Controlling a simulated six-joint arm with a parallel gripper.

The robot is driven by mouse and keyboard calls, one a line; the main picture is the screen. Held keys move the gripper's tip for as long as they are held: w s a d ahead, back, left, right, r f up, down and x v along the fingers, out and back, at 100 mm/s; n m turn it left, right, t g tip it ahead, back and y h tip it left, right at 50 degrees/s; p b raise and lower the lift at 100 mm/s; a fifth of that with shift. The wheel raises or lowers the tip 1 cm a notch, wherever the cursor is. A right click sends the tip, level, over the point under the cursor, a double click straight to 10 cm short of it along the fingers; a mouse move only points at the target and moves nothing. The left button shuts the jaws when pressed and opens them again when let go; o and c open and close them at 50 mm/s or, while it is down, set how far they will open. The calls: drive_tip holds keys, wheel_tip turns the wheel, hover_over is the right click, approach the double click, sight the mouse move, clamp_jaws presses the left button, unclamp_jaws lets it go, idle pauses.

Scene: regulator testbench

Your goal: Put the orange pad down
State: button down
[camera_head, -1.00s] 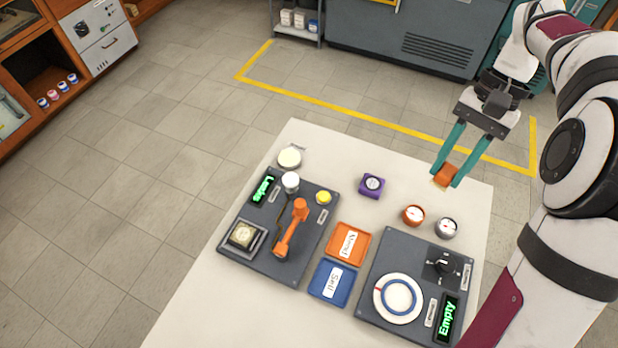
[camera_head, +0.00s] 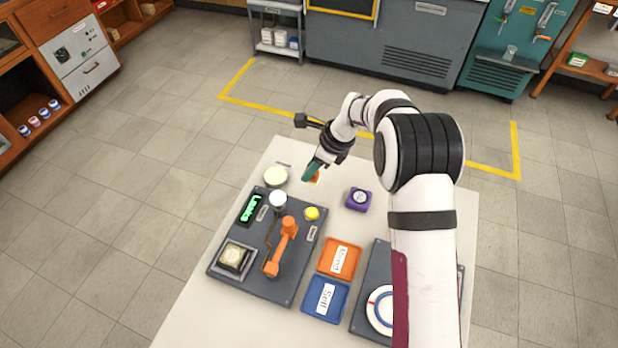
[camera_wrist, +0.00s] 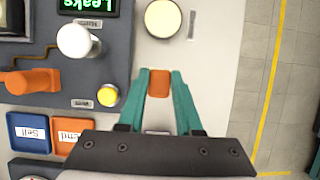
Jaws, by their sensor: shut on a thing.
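My gripper (camera_wrist: 159,90) is shut on the orange pad (camera_wrist: 159,84), which sits between the two teal fingertips in the wrist view. In the head view the gripper (camera_head: 312,175) is over the back of the white table, and only a sliver of the orange pad (camera_head: 316,179) shows beside the finger. A round cream disc (camera_head: 276,177) lies at the table's back left, to the left of the gripper; it also shows in the wrist view (camera_wrist: 163,18), beyond the fingertips. I cannot tell whether the pad touches the table.
The left dark panel (camera_head: 258,282) carries an orange lever (camera_head: 281,247), a white knob (camera_head: 278,200) and a yellow button (camera_head: 312,213). A purple block (camera_head: 359,199) stands to the gripper's right. Orange (camera_head: 338,272) and blue (camera_head: 311,299) trays lie in front. My arm covers much of the right panel.

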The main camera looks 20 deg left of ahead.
drive_tip(key=shift+a+f, duration=0.3)
drive_tip(key=shift+f, duration=1.9)
drive_tip(key=shift+f, duration=0.1)
drive_tip(key=c, duration=0.6)
unclamp_jaws()
